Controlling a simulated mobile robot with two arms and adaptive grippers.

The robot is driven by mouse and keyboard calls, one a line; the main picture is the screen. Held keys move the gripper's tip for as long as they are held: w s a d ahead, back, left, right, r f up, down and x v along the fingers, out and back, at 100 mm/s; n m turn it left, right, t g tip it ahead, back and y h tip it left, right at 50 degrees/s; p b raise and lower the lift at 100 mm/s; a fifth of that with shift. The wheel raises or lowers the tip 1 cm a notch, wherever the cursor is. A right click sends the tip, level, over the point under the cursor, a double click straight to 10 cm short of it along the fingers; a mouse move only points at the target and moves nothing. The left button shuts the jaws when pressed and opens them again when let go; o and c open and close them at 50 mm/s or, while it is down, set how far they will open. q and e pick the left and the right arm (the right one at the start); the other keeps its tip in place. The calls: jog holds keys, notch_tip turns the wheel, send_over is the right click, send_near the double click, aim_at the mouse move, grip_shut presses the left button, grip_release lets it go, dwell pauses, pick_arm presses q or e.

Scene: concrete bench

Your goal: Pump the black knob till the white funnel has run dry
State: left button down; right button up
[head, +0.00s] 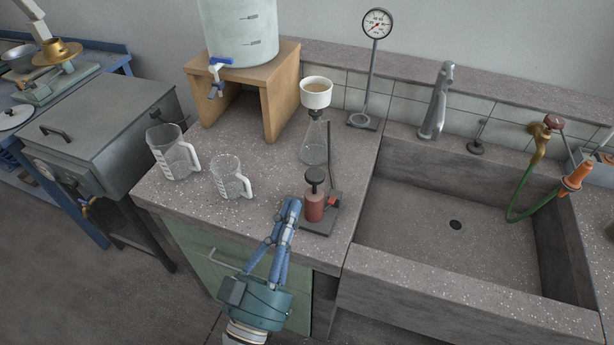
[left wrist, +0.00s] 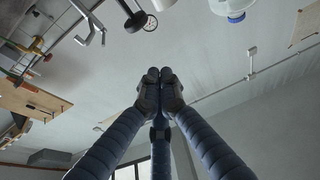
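The black knob (head: 314,176) stands raised on its stem above the red pump cylinder (head: 314,207), on a dark base near the counter's front edge. The white funnel (head: 316,92) sits on a clear conical flask (head: 313,145) behind the pump. My left gripper (head: 291,206) is at the counter's front edge, just left of the pump and apart from the knob. In the left wrist view its fingertips (left wrist: 160,78) meet with nothing between them. My right gripper is in neither view.
Two clear measuring jugs (head: 173,155) (head: 231,178) stand to the left. A wooden stand (head: 272,84) holds a tank (head: 240,30) with a blue tap. A pressure gauge (head: 377,24) rises behind. A deep stone sink (head: 450,260) lies to the right of the pump.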

pick_arm(q)
notch_tip(320, 180, up, 4)
jog(key=p, duration=0.3)
send_over(315, 184)
jog(key=a, duration=0.1)
jog(key=f, duration=0.4)
jog(key=shift+s+a+f+b, duration=0.15)
jog(key=shift+s+f+b, duration=0.15)
jog(key=shift+f+b, duration=0.1)
notch_tip(315, 184, down, 4)
jog(key=b, duration=0.2)
jog(key=shift+f+b, duration=0.15)
jog(key=shift+b, duration=0.2)
